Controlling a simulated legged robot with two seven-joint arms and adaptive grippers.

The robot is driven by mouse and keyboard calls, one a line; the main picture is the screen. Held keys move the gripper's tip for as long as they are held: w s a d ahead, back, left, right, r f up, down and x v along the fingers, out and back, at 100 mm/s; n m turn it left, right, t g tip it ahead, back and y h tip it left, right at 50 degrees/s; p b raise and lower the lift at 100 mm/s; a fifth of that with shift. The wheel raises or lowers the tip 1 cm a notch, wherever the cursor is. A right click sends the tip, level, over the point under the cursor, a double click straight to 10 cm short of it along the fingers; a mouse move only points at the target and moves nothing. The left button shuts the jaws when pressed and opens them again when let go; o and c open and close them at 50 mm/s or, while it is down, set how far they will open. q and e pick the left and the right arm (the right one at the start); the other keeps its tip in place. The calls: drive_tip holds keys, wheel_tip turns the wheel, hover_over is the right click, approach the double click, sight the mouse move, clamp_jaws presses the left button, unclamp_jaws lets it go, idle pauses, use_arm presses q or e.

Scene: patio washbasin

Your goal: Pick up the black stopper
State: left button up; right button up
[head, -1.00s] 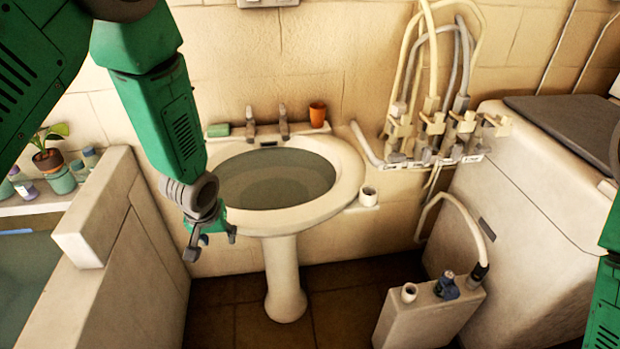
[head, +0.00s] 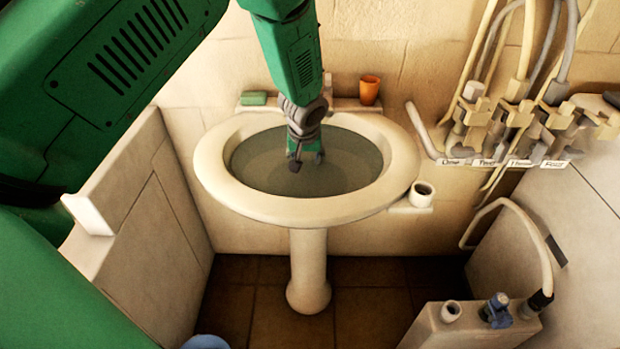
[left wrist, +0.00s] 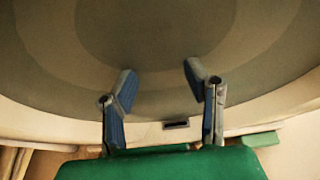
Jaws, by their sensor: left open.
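The white pedestal washbasin (head: 240,208) stands in the middle of the head view, with grey-green water in its oval bowl (head: 345,165). My left gripper (head: 306,161) points down over the bowl. In the left wrist view its two fingers (left wrist: 160,72) are spread apart with nothing between them. I cannot make out the black stopper in either view; the gripper hides part of the bowl. A small dark slot (left wrist: 176,124) shows on the bowl's inner wall between the fingers. My right gripper is not in view.
A green soap bar (head: 253,99) and an orange cup (head: 369,89) stand on the basin's back ledge. A white cup (head: 421,193) sits at its right. Pipes and taps (head: 520,120) hang on the right wall. A box with a hose (head: 470,325) stands lower right.

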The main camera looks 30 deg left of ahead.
sight(308, 172)
use_arm(q)
drive_tip(key=x, duration=0.2)
drive_tip(key=shift+w+a+f, duration=0.1)
drive_tip(key=shift+w+f, duration=0.1)
drive_tip(key=shift+f, duration=0.2)
drive_tip(key=x, duration=0.5)
drive_tip(key=shift+d, duration=0.2)
drive_tip(key=shift+s, duration=0.1)
drive_tip(key=shift+d, duration=0.1)
clamp_jaws()
